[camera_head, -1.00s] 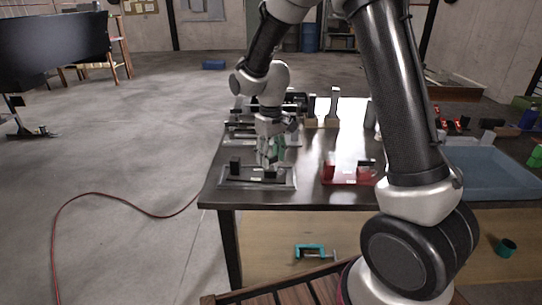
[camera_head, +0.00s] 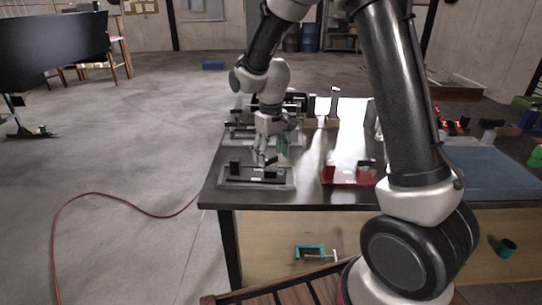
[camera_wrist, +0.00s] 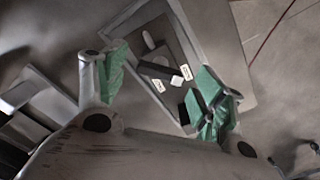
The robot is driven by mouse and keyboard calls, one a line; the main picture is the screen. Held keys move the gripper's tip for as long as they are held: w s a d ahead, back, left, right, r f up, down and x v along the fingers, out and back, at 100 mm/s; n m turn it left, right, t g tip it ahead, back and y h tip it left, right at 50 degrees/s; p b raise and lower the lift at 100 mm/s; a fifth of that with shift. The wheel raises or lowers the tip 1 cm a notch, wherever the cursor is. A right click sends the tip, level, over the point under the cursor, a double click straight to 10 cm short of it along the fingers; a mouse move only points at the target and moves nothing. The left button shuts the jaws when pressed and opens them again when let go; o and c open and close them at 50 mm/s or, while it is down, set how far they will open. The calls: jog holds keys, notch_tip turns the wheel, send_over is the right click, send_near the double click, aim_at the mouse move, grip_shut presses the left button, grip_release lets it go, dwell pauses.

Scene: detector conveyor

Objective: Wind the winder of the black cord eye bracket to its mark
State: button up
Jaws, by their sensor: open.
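A dark bracket fixture on a grey tray (camera_head: 257,186) sits at the near left corner of the table, with an upright black block (camera_head: 235,166) at its left end. It looks like the black cord eye bracket, but I cannot read its labels. In the wrist view the tray (camera_wrist: 192,28) carries a dark plate with a black bar (camera_wrist: 158,70), a pale rounded knob (camera_wrist: 149,41) and small white labels (camera_wrist: 187,71). The bar may be the winder; no mark is clear. My gripper (camera_head: 264,156) is open above the fixture. Its green-padded fingers (camera_wrist: 160,84) stand apart with nothing held.
More fixtures stand behind my gripper on the table (camera_head: 310,193). A teal clamp (camera_head: 312,251) is below the tabletop. The table between the fixture and the red tray is clear.

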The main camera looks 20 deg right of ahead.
aim_at(271, 158)
notch_tip(271, 158, up, 11)
jog(key=shift+r, duration=0.15)
dwell(0.4)
